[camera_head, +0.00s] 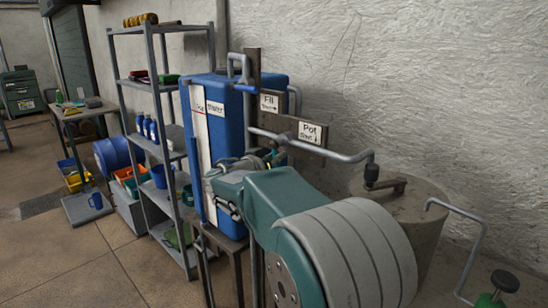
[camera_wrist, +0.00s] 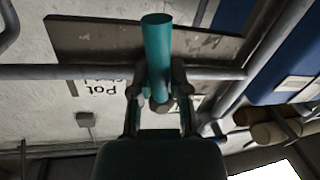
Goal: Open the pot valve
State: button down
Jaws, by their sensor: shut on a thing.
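The pot valve's teal handle (camera_wrist: 157,45) shows in the wrist view, in front of a grey pipe (camera_wrist: 80,72). My gripper (camera_wrist: 159,92) is shut on the handle, with one finger on each side of its lower part. In the head view my gripper (camera_head: 268,158) is at the pipe, left of the "Pot" sign (camera_head: 310,132). My arm hides part of the valve there, and I cannot make out the handle's exact angle. The pipe runs right to a dark outlet (camera_head: 371,172) over a large grey-brown pot (camera_head: 428,202).
A blue water tank (camera_head: 233,125) stands behind my gripper, with a blue-handled valve (camera_head: 245,88) and a "Fill" sign (camera_head: 269,103) above. Metal shelves (camera_head: 145,82) stand left. A bent metal pipe (camera_head: 462,212) is at right. The floor at lower left is clear.

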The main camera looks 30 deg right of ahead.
jog(key=n, duration=0.3)
jog(key=shift+s+d+r+g, duration=0.1)
jog(key=shift+s+r+g, duration=0.15)
jog(key=shift+s+g, duration=0.1)
jog(key=n, duration=0.3)
jog(key=shift+s+d+r+n+g+y, duration=0.1)
jog(key=shift+s+r+n+g+y, duration=0.2)
jog(key=shift+g, duration=0.05)
jog(key=n, duration=0.2)
jog(key=r+n+g, duration=0.1)
jog(key=shift+s+d+n, duration=0.1)
jog(key=shift+s+n, duration=0.15)
jog(key=shift+n, duration=0.15)
jog(key=shift+r+n+g, duration=0.2)
jog(key=shift+n+g, duration=0.05)
jog(key=shift+n, duration=0.45)
jog(key=shift+r+n+g, duration=0.15)
jog(key=shift+n+g, duration=0.1)
jog(key=shift+n, duration=0.45)
jog(key=c, duration=0.6)
grip_release()
